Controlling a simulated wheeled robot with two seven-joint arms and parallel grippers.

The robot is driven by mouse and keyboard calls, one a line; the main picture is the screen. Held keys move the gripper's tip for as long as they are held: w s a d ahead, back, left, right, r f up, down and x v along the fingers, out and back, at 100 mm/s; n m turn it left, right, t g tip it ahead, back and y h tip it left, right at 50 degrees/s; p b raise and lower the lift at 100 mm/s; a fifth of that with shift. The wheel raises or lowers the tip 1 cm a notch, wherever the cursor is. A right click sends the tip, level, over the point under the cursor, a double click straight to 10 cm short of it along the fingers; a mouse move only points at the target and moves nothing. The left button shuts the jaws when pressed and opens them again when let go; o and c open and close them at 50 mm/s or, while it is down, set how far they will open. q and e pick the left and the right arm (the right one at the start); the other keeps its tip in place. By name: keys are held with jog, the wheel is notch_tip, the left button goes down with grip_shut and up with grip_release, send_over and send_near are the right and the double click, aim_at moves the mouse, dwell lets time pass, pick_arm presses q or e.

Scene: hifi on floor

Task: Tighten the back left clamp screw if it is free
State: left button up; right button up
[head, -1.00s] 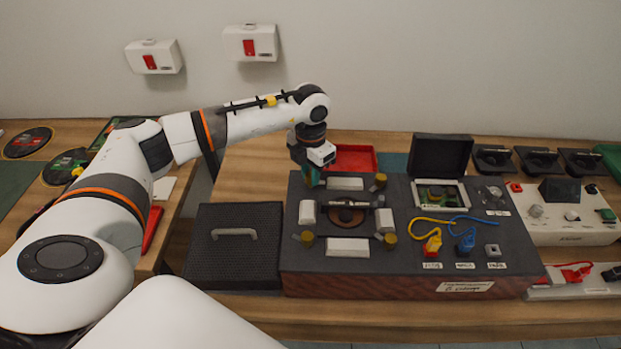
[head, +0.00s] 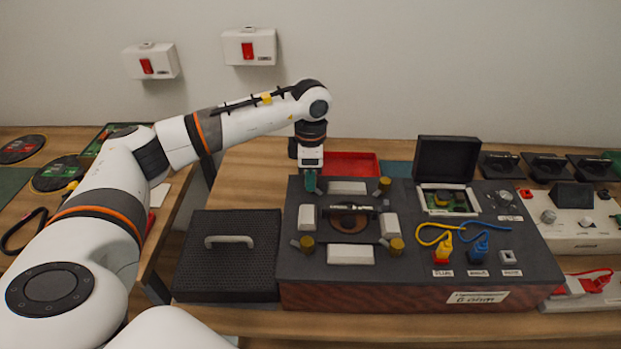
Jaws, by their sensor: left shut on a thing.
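My left gripper (head: 309,184) points straight down at the back left corner of the clamp area on the dark console (head: 290,270). Its greenish fingers are shut on the back left clamp screw, which they hide almost fully. The other clamp screws show yellow-brown knobs: back right (head: 384,184), front left (head: 307,243) and front right (head: 396,246). Between them lies a dark plate with a round brown part (head: 348,222), framed by pale blocks (head: 348,188). My right gripper is not in view.
A black textured case (head: 228,270) with a pale handle lies left of the console. An open black-lidded box (head: 448,160) with a green board stands at the console's back right. Yellow and blue cables (head: 436,238) lie in front of it. A red tray (head: 350,163) is behind.

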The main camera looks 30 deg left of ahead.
pick_arm(q)
jog(key=shift+w+r, duration=0.1)
jog(key=shift+r, duration=0.1)
dwell(0.4)
jog(key=o, duration=1)
jog(key=shift+f, duration=0.1)
notch_tip(320, 180, up, 12)
jog(key=shift+r+b, duration=0.1)
jog(key=shift+b, duration=0.9)
